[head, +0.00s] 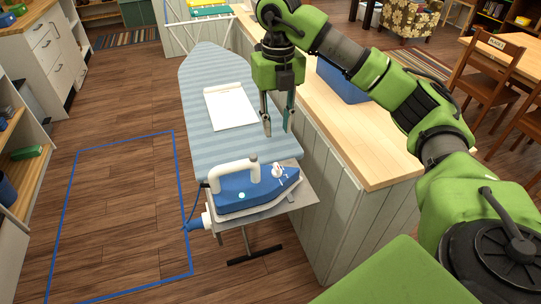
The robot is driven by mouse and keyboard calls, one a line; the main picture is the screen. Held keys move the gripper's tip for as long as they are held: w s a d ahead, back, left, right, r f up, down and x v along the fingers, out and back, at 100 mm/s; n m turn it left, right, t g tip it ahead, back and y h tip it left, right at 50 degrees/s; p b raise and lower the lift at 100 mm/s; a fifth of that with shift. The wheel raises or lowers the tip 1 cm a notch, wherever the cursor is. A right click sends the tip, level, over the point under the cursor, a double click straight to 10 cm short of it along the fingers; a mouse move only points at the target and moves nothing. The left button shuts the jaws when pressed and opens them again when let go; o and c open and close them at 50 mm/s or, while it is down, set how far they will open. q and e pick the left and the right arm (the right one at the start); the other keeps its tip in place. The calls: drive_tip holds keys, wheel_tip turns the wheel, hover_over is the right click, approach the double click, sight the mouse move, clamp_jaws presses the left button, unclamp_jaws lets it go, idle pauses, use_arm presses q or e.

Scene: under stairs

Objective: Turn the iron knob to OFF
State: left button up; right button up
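The blue iron (248,190) with a white handle rests on the metal plate at the near end of the striped ironing board (205,85). Its white knob (278,171) sits on top, toward the right end of the iron; its setting is too small to read. A small light spot shows on the iron's blue side. My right gripper (277,125) points down above the board, behind and above the knob. Its two fingers are apart with nothing between them, and it is not touching the iron. My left gripper is not in view.
A white sheet (230,106) lies on the board. A wooden counter (345,130) with a blue bin (342,82) runs along the right side of the board. A blue outline (68,215) marks clear floor at left. Chairs (490,75) stand at far right.

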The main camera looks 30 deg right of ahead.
sight(277, 165)
drive_tip(key=f, duration=0.2)
drive_tip(key=f+p, duration=0.1)
drive_tip(key=f, duration=0.1)
drive_tip(key=s+f, duration=0.1)
drive_tip(key=f, duration=0.1)
wheel_tip(277, 165, down, 6)
drive_tip(key=shift+w+a+r+p, duration=0.1)
drive_tip(key=shift+r+p, duration=0.05)
drive_tip(key=shift+p, duration=0.6)
drive_tip(key=shift+f, duration=0.35)
drive_tip(key=shift+w+f, duration=0.1)
drive_tip(key=shift+f, duration=0.2)
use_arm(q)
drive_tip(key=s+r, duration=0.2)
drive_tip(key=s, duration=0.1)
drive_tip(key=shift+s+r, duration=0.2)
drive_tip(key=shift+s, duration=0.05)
use_arm(e)
clamp_jaws()
